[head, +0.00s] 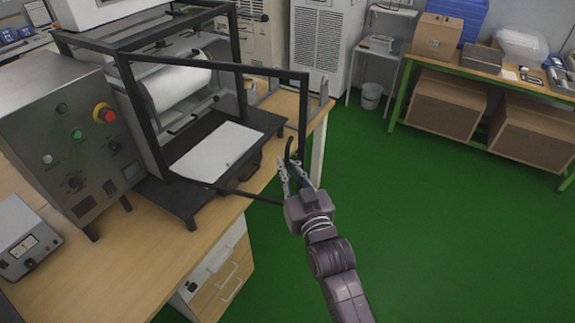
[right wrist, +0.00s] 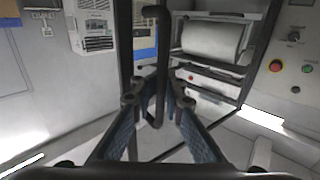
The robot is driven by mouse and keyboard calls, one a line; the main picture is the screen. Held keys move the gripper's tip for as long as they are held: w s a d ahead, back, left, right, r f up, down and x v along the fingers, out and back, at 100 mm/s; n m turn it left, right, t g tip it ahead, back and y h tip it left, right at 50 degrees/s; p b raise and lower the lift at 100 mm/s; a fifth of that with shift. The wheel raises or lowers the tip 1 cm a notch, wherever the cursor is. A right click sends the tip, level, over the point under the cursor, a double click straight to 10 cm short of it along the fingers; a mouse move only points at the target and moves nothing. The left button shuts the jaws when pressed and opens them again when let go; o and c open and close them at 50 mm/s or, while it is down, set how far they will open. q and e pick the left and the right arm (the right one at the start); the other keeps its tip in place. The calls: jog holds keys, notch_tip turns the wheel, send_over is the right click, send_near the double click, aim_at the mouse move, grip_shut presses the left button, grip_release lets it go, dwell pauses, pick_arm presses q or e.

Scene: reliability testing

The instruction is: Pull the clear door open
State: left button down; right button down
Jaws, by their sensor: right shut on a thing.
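The clear door (head: 306,112) has a thin black frame around a see-through pane. In the head view it stands swung out from the dark-framed test machine (head: 238,65), its free edge past the bench edge. Its black bar handle (head: 290,146) is on that free edge. My right gripper (head: 288,172) is shut on the handle. In the right wrist view the handle (right wrist: 154,40) runs down between the two fingers (right wrist: 157,103), and the fingertips hide part of it. My left gripper is in neither view.
A white roll (head: 178,84) and a white sheet (head: 216,150) are in the machine. A control box (head: 62,135) with a red button stands left on the wooden bench (head: 130,262). Green floor (head: 430,220) is clear to the right.

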jog(key=c, duration=2.1)
grip_release()
jog(key=shift+d, duration=0.1)
jog(key=v, duration=1.2)
jog(key=shift+c, duration=0.5)
